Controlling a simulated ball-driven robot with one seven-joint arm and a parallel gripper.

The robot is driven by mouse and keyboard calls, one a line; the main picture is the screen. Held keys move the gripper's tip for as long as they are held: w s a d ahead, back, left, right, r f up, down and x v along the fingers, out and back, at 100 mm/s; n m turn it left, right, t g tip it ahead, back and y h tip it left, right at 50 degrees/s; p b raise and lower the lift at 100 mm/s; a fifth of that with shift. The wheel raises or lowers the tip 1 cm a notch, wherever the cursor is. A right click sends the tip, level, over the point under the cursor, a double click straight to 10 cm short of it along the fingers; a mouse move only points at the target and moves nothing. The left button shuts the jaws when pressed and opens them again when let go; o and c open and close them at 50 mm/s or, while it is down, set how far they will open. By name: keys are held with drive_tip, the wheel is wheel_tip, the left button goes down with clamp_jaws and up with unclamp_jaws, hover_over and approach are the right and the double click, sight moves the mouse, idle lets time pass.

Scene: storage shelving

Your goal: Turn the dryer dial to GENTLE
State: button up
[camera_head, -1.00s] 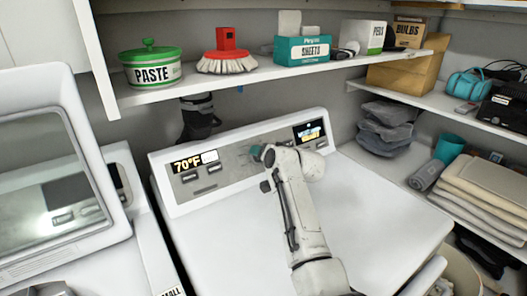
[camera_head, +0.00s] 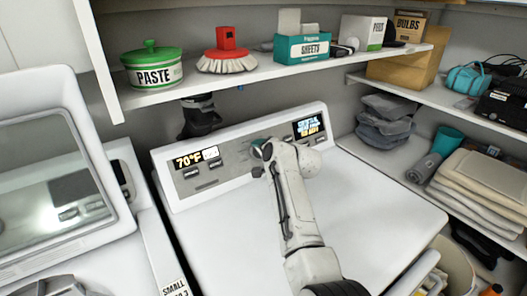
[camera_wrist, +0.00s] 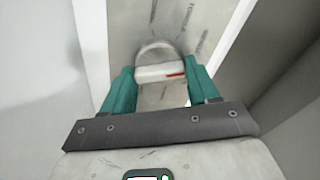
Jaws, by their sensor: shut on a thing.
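The dryer (camera_head: 225,238) is white, with a grey control panel (camera_head: 232,160) along its back. The dial (camera_wrist: 158,72) shows in the wrist view as a pale bar grip with a red mark at its right end, in front of a round grey base. My gripper (camera_wrist: 161,82) has its teal fingers on either side of the bar, shut on it. I cannot read any GENTLE label.
A left display (camera_head: 195,158) reads 70°F. A right display (camera_head: 308,126) has small blurred lines. A shelf above holds a PASTE tub (camera_head: 152,66), a red brush (camera_head: 226,52) and a SHEETS box (camera_head: 302,47). Folded cloths (camera_head: 482,182) lie on the right shelves.

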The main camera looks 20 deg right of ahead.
drive_tip(key=o, duration=1)
drive_tip(key=shift+v, duration=5.35)
